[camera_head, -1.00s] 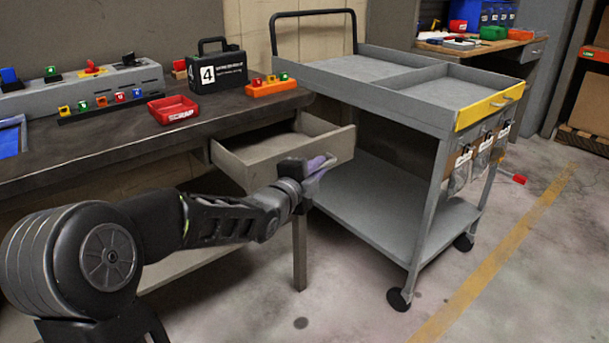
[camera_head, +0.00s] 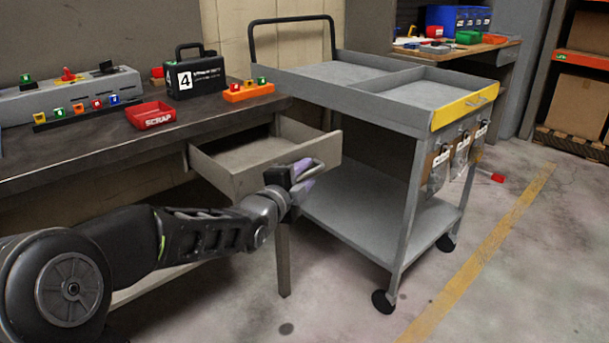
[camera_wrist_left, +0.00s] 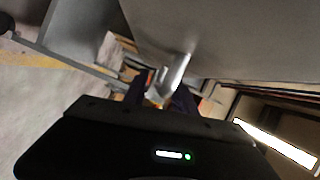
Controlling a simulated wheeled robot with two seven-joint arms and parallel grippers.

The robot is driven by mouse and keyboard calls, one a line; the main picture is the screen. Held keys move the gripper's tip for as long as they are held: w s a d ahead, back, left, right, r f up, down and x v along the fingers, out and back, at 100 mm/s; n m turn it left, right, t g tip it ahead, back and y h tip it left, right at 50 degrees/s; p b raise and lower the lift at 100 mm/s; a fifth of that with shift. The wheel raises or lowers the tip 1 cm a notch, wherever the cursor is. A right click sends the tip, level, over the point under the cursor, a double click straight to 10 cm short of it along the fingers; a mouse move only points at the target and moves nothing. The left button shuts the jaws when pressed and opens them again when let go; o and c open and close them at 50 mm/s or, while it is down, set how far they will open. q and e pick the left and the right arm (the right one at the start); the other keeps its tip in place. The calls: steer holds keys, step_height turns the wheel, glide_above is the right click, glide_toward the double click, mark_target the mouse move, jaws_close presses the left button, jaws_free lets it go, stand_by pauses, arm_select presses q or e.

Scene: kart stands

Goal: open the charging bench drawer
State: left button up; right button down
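The charging bench drawer (camera_head: 232,184) is a grey, open-topped box under the right end of the dark-topped bench (camera_head: 95,142). It stands well out from the bench, and the inside that shows looks empty. Its silver bar handle (camera_wrist_left: 174,74) lies between my left gripper's two dark purple fingers in the left wrist view. My left gripper (camera_head: 304,180) is at the drawer's front and appears closed on the handle. The gripper hides part of the drawer front in the head view. My right gripper is in neither view.
A grey two-shelf cart (camera_head: 350,100) stands close at the drawer's right. On the bench are a black case (camera_head: 205,80), a red scrap bin (camera_head: 150,117) and an orange block rack (camera_head: 248,92). Open floor (camera_head: 340,325) lies in front.

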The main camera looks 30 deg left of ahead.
arm_select(q)
steer(key=s+p, duration=0.1)
steer(key=s, duration=0.6)
steer(key=shift+s+d+r, duration=0.3)
steer(key=shift+s+d, duration=0.05)
stand_by(0.4)
